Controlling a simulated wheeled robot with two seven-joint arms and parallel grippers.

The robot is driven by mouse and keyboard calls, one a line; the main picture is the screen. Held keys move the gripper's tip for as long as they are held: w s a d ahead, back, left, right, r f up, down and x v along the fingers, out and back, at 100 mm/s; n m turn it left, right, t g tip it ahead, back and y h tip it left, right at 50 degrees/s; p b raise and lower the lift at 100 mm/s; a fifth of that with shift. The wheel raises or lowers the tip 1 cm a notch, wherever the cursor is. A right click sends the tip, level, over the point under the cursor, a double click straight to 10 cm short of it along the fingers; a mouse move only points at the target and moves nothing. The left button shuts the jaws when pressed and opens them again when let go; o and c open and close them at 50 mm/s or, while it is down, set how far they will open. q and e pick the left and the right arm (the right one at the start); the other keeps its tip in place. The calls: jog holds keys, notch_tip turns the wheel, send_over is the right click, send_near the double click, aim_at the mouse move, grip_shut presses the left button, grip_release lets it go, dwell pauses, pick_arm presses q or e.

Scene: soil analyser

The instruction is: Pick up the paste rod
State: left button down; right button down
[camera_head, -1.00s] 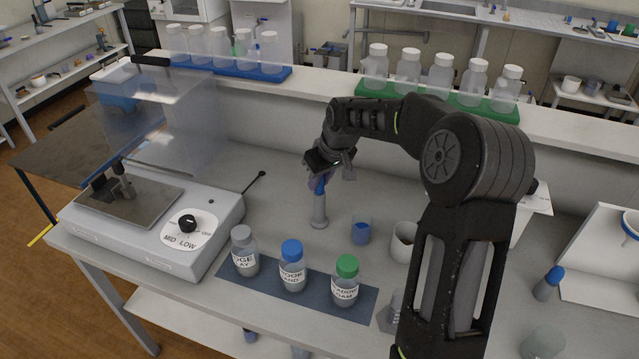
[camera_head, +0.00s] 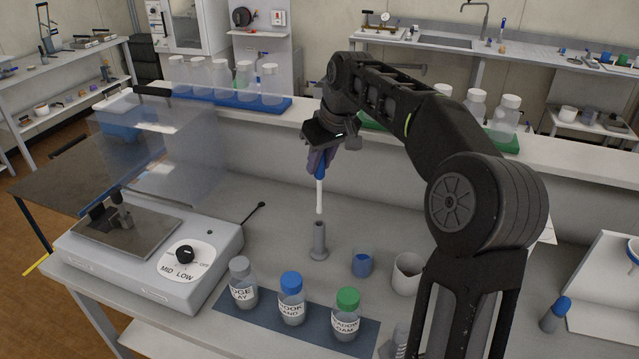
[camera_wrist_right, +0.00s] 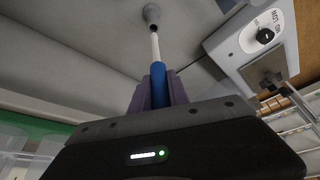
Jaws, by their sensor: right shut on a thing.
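The paste rod (camera_head: 319,194) has a blue handle and a white shaft, and hangs upright in the head view. My right gripper (camera_head: 321,165) is shut on its blue handle. The rod's lower tip is in the air above a grey holder (camera_head: 318,243) that stands on the bench, apart from it. In the right wrist view the blue handle (camera_wrist_right: 158,76) sits between the purple-grey fingers, and the white shaft points towards the holder (camera_wrist_right: 151,13). My left gripper is not in view.
A beaker with blue contents (camera_head: 362,264) and a white cup (camera_head: 407,272) stand right of the holder. Capped bottles, one with a green cap (camera_head: 347,312), stand on a dark blue mat (camera_head: 262,303) in front. A dial machine (camera_head: 150,250) is at left.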

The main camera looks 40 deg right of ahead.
notch_tip(320, 180, up, 4)
jog(key=shift+r, duration=0.1)
dwell(0.8)
